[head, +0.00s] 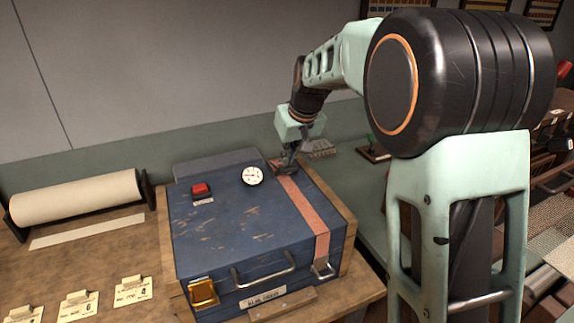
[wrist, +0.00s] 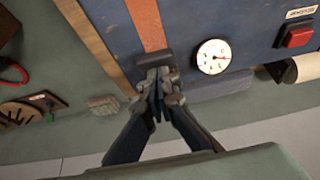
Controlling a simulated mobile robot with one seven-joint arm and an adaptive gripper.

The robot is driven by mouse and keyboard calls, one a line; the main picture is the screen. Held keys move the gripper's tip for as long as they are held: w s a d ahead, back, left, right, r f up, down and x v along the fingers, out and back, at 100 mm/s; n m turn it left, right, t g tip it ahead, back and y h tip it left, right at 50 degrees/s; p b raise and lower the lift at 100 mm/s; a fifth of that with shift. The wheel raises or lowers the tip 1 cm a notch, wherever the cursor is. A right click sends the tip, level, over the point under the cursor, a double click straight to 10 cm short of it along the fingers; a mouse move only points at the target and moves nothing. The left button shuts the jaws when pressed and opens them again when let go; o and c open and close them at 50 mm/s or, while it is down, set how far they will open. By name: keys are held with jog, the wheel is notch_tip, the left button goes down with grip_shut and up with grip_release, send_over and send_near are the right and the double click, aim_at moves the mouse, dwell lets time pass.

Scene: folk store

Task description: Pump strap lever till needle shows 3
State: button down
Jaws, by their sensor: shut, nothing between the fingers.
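The blue case (head: 240,225) lies on a wooden bench, with an orange-brown strap (head: 308,220) running front to back over its right side. The strap also shows in the wrist view (wrist: 148,22). A round white gauge (head: 252,176) sits on the lid left of the strap. The dark metal strap lever (wrist: 154,60) is at the strap's far end, partly hidden by my gripper (wrist: 158,84). My gripper is shut and empty, its tips close against the lever; contact is unclear.
A red button (head: 201,189) is on the lid's left. The front has a handle (head: 264,271), a brass latch (head: 203,293) and a buckle (head: 323,268). A paper roll (head: 75,197) and numbered cards (head: 133,290) lie left. A wall stands behind the bench.

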jog(key=shift+s+f+b, duration=0.1)
jog(key=shift+f+b, duration=0.6)
jog(key=shift+f, duration=0.35)
notch_tip(320, 180, up, 9)
jog(key=p, duration=0.6)
jog(key=shift+r+p, duration=0.15)
jog(key=shift+p, duration=0.2)
jog(key=f+m+h+b, duration=0.1)
jog(key=m, duration=0.1)
jog(key=f+m+b, duration=0.1)
jog(key=m, duration=0.1)
jog(key=f+m+h, duration=0.1)
jog(key=f+m, duration=0.1)
jog(key=shift+w+a+h+b, duration=0.25)
jog(key=shift+w+h+b, duration=0.05)
jog(key=shift+w+b, duration=0.1)
dwell(0.7)
dwell(1.2)
